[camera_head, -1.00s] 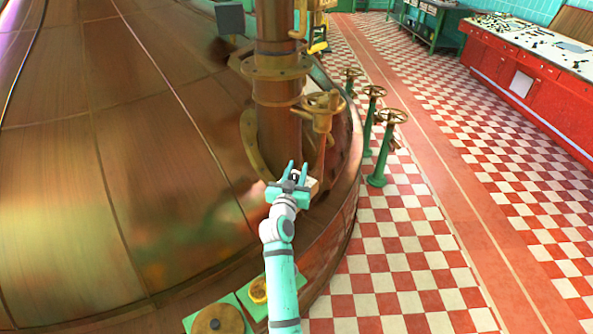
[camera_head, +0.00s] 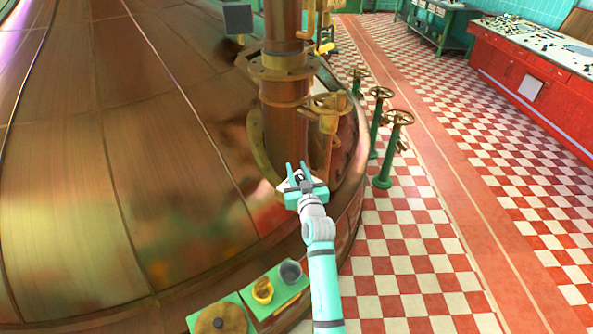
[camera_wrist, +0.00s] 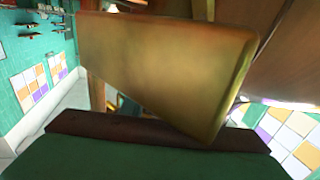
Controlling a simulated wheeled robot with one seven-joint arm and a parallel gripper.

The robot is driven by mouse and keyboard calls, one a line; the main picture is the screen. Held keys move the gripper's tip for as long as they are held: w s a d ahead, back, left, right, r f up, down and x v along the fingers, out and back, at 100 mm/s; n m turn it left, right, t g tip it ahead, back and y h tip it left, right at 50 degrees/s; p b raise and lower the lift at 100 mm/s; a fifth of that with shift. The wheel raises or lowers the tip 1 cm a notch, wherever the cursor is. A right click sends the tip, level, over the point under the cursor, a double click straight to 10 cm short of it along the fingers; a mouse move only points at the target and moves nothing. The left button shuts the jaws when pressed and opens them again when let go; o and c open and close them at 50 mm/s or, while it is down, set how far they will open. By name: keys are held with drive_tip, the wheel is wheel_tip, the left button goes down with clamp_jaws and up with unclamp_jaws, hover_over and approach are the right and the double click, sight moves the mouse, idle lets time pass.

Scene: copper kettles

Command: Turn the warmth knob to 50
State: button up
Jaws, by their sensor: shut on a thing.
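My gripper (camera_head: 299,169) is at the foot of the copper pipe, over the kettle's rim. In the wrist view, a brass block (camera_wrist: 155,65) with a rounded corner fills the upper middle, very close to the camera and tilted. My gripper is shut on this block. It may be the warmth knob, but I cannot be sure. In the head view, my gripper hides what it holds. No scale, number or pointer can be read in either view.
The copper pipe (camera_head: 285,110) rises just beyond my gripper, with a brass handwheel valve (camera_head: 330,108) to its right. Green-stemmed handwheels (camera_head: 384,150) stand on the checkered floor.

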drive_tip(key=shift+a+n+y, duration=0.15)
drive_tip(key=shift+n+y, duration=0.25)
drive_tip(key=shift+y, duration=0.2)
drive_tip(key=o, duration=1)
drive_tip(key=shift+o, duration=0.2)
drive_tip(key=v, duration=1)
drive_tip(key=shift+s+r, duration=0.15)
drive_tip(key=shift+s, duration=0.25)
drive_tip(key=shift+w, duration=0.1)
